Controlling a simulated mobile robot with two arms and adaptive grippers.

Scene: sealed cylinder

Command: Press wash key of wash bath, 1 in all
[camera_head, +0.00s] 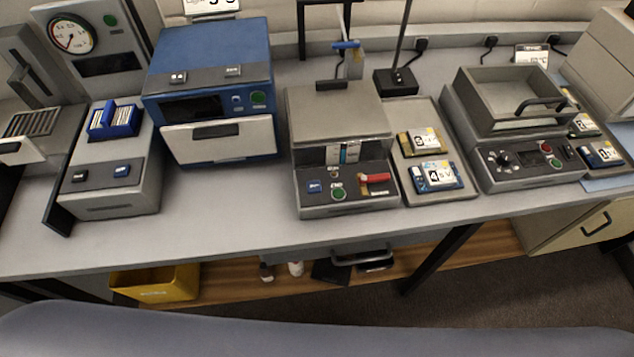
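An open grey basin (507,90) with a dark handle (540,105) stands at the right of the bench and looks most like the wash bath. Its front panel (525,178) carries a dark knob (503,159), a small display, a red key (546,148), a green key (555,163) and a dark switch. The labels are too small to read, so I cannot tell which is the wash key. Neither of my grippers is in view.
Left of the basin is a tray (408,190) with numbered blocks, then a grey lidded unit (340,110) with a red lever. A blue unit (208,90) and a grey unit with a blue rack (114,121) stand further left. The bench's front strip (230,225) is clear.

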